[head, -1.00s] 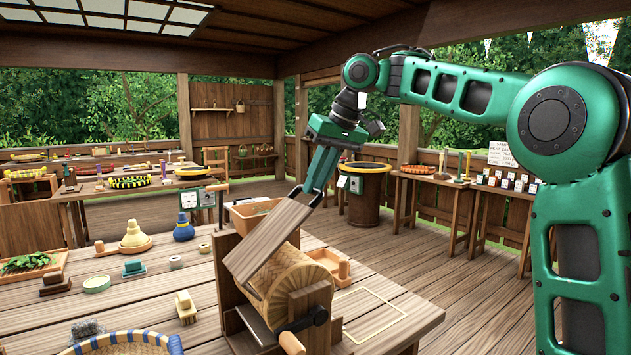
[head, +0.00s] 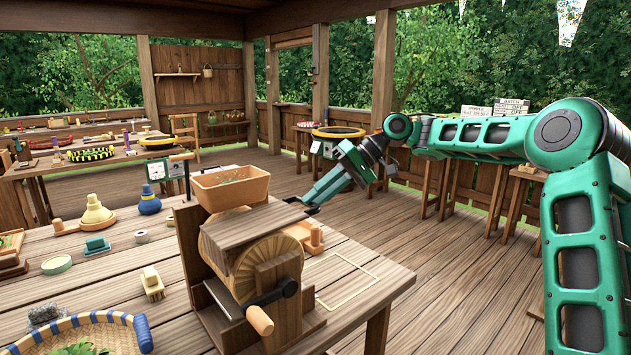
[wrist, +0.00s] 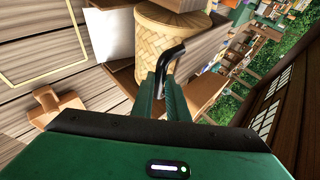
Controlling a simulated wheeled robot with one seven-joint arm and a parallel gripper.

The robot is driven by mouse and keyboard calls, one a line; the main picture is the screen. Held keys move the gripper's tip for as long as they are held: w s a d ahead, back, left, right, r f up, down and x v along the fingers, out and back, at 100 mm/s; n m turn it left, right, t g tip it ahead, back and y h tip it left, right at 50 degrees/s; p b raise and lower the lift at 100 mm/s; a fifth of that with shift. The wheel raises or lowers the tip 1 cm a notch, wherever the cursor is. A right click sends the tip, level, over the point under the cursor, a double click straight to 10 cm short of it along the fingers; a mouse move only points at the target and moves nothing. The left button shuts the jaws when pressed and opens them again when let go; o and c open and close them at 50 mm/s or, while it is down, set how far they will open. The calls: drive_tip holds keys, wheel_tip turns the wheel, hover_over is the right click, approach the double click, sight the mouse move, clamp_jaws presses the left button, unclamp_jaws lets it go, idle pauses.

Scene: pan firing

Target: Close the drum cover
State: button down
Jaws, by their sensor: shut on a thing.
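The wooden drum cover (head: 252,222) lies nearly level over the top of the woven bamboo drum (head: 292,252); I cannot tell whether it is fully seated. The drum sits in its wooden frame, with a crank (head: 262,319) at the front. My gripper (head: 308,201) is at the cover's right edge, reaching in from the right. In the wrist view my gripper (wrist: 168,84) is shut on a dark curved handle (wrist: 174,54), apparently the cover's, with the woven drum (wrist: 165,42) behind it. The fingertips partly hide the grip.
A terracotta tub (head: 232,192) with leaves stands behind the drum. A woven basket (head: 112,335) and a small brush (head: 152,284) are to the left on the table. A wooden scoop-like piece (head: 314,238) lies right of the drum. The table's right end, with a yellow outline, is clear.

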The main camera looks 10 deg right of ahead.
drive_tip(key=shift+w+d+f, duration=0.4)
drive_tip(key=shift+d, duration=0.1)
drive_tip(key=c, duration=1.7)
unclamp_jaws()
drive_tip(key=shift+s+a, duration=0.2)
drive_tip(key=v, duration=1.1)
drive_tip(key=shift+w+d+f, duration=0.1)
drive_tip(key=shift+w+f, duration=0.05)
drive_tip(key=shift+f, duration=0.05)
